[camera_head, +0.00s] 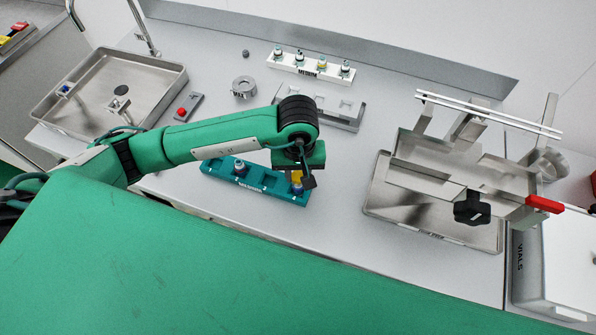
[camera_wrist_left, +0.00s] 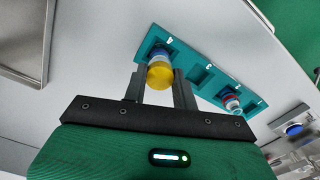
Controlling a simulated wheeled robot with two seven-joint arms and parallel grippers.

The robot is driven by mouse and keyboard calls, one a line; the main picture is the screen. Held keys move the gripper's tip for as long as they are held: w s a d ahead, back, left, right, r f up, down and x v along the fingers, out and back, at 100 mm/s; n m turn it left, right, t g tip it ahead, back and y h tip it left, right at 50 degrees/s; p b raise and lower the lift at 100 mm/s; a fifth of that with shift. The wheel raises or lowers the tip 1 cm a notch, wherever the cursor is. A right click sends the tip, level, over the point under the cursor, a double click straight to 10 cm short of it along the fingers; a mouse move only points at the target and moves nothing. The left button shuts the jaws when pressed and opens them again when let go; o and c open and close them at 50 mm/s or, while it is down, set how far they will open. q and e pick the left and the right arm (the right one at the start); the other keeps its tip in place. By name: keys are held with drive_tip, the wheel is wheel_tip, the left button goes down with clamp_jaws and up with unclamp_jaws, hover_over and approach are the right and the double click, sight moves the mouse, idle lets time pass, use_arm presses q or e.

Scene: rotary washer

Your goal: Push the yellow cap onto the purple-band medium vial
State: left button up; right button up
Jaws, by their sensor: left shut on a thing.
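The yellow cap (camera_wrist_left: 160,76) is between the fingers of my left gripper (camera_wrist_left: 160,88), which is shut on it. In the head view the cap (camera_head: 297,176) shows under the gripper (camera_head: 302,178), over the right end of the teal rack (camera_head: 262,190). In the left wrist view a vial with a blue-white part (camera_wrist_left: 161,56) shows right at the cap, at the end slot of the rack. I cannot tell whether the cap is seated, and no purple band can be made out. My right gripper is not in view.
Another vial (camera_head: 240,167) stands in the teal rack. Behind are a white rack marked medium (camera_head: 310,68) with several vials and a grey rack (camera_head: 318,110). A sink (camera_head: 110,90) is at left. A metal fixture with a black knob (camera_head: 472,207) is at right.

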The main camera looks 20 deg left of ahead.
use_arm(q)
drive_tip(key=shift+f, duration=0.2)
idle(0.4)
idle(0.3)
drive_tip(key=o, duration=1)
drive_tip(key=shift+r+b, duration=0.2)
drive_tip(key=shift+b, duration=0.1)
drive_tip(key=shift+r+b, duration=1.6)
drive_tip(key=shift+r, duration=5.15)
